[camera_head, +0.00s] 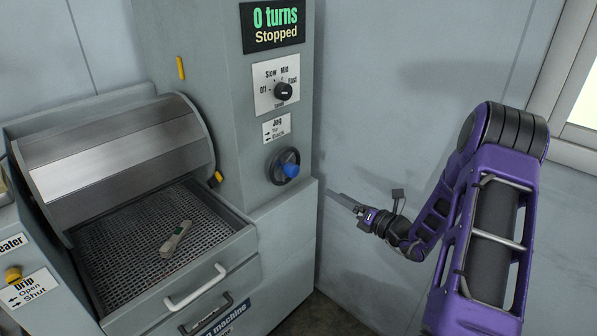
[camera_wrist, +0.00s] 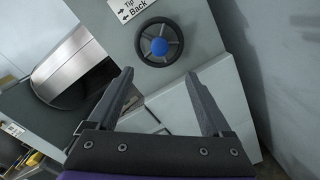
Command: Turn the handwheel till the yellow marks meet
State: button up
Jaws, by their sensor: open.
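The handwheel (camera_head: 290,170), a dark spoked ring with a blue hub, is on the front of the grey column below the Jog sign. It also shows in the wrist view (camera_wrist: 160,46), ahead of the fingertips. One yellow mark (camera_head: 180,68) is on the column; another yellow mark (camera_head: 218,177) is low on the right rim of the metal drum (camera_head: 110,150). The two marks are well apart. My gripper (camera_head: 342,200) is open and empty, to the right of the handwheel and a little lower. Its fingers (camera_wrist: 160,76) point toward the wheel without touching it.
A speed knob (camera_head: 284,91) and a display (camera_head: 273,25) reading "0 turns Stopped" are above the wheel. A mesh tray (camera_head: 110,245) with a small pale object (camera_head: 176,239) lies below the drum. A grey wall is close on the right.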

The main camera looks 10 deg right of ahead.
aim_at(296, 172)
jog(key=x, duration=1.7)
jog(key=shift+a, duration=0.1)
grip_shut()
